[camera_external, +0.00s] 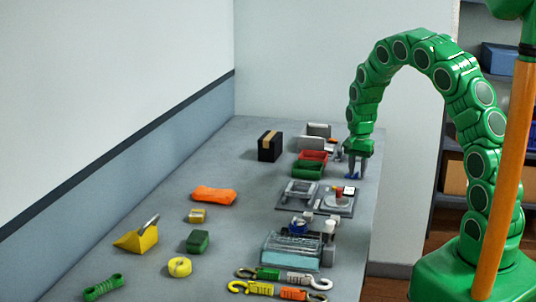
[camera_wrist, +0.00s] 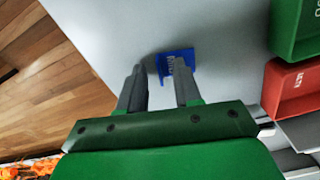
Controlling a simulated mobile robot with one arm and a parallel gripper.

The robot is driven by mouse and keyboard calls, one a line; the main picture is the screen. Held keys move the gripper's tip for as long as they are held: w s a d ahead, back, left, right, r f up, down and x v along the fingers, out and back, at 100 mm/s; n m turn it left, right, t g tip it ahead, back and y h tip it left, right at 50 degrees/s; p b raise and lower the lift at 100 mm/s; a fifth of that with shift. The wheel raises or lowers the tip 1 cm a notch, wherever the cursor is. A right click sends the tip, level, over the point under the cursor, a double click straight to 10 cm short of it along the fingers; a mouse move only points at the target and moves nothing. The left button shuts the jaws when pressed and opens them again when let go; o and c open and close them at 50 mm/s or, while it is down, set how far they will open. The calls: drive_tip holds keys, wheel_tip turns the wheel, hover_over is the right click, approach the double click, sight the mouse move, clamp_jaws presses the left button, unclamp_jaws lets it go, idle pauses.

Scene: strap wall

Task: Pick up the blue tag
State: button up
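The blue tag (camera_wrist: 187,58) is a small flat blue piece with pale markings, on the grey tabletop near its edge. In the wrist view it lies just ahead of my fingertips, partly behind the right finger. In the external view the blue tag (camera_external: 353,175) shows low at my fingertips, at the table's right side. My gripper (camera_wrist: 159,66) points down over it with its two dark fingers apart. In the external view my gripper (camera_external: 356,163) is just above the tag. I cannot tell whether a finger touches it.
A green bin (camera_wrist: 298,28) and a red bin (camera_wrist: 292,88) stand to the right in the wrist view. A black box (camera_external: 269,147) stands farther left on the table. A grey board with fixtures (camera_external: 290,207) lies nearer. Wooden floor (camera_wrist: 45,65) shows past the table edge.

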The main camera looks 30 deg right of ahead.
sight(358, 172)
clamp_jaws()
drive_tip(key=shift+r, duration=0.15)
drive_tip(key=shift+r, duration=0.2)
wheel_tip(358, 172, up, 3)
drive_tip(key=shift+s+f, duration=0.1)
drive_tip(key=s+r, duration=0.9)
drive_tip(key=s, duration=0.4)
drive_tip(key=shift+s+a+r, duration=0.3)
drive_tip(key=shift+s+a, duration=0.05)
